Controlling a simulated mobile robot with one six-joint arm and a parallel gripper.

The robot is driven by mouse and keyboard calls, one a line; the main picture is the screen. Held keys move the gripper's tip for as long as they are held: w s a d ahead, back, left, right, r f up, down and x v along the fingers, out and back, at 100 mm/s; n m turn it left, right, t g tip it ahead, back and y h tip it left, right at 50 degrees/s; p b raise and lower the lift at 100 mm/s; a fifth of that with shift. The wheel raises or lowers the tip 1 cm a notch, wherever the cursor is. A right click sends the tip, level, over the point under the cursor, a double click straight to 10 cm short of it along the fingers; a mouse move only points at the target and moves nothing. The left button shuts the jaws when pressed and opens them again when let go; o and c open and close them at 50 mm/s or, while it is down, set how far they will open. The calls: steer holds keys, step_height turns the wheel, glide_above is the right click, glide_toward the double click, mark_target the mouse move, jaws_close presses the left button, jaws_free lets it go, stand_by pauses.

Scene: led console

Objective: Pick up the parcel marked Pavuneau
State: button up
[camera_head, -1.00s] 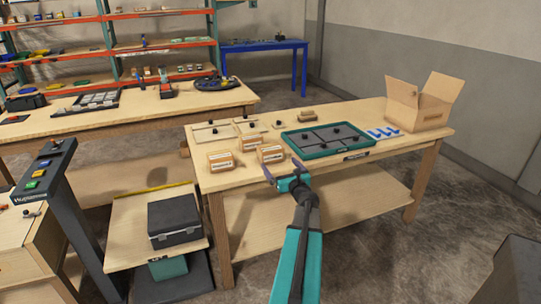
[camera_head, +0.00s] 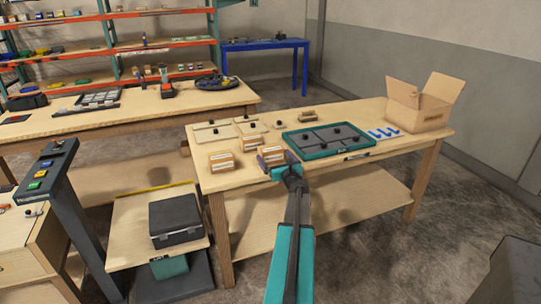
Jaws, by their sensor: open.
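Three small cardboard parcels with white labels stand near the left front of the wooden table (camera_head: 350,110): a left one (camera_head: 222,161), a rear one (camera_head: 250,143) and a right one (camera_head: 271,151). The label print is too small to read, so I cannot tell which is marked Pavuneau. My gripper (camera_head: 275,160) is open at the right parcel and hides its lower front. I cannot tell whether the fingers are around it or just in front of it.
A teal divided tray (camera_head: 330,152) lies close to the right of my gripper. Behind the parcels are flat wooden frames (camera_head: 213,131) and another small brown item (camera_head: 308,115). An open cardboard box (camera_head: 420,107) stands at the right end, beside blue pieces (camera_head: 384,133).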

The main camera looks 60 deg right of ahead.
mark_target(274, 154)
steer(key=shift+w+d, duration=0.2)
steer(key=shift+w, duration=0.05)
steer(key=shift+w, duration=0.1)
steer(key=shift+d+p+x, duration=0.2)
steer(key=shift+p+x, duration=0.45)
steer(key=shift+x, duration=1.75)
steer(key=shift+c, duration=0.4)
steer(key=c, duration=1.1)
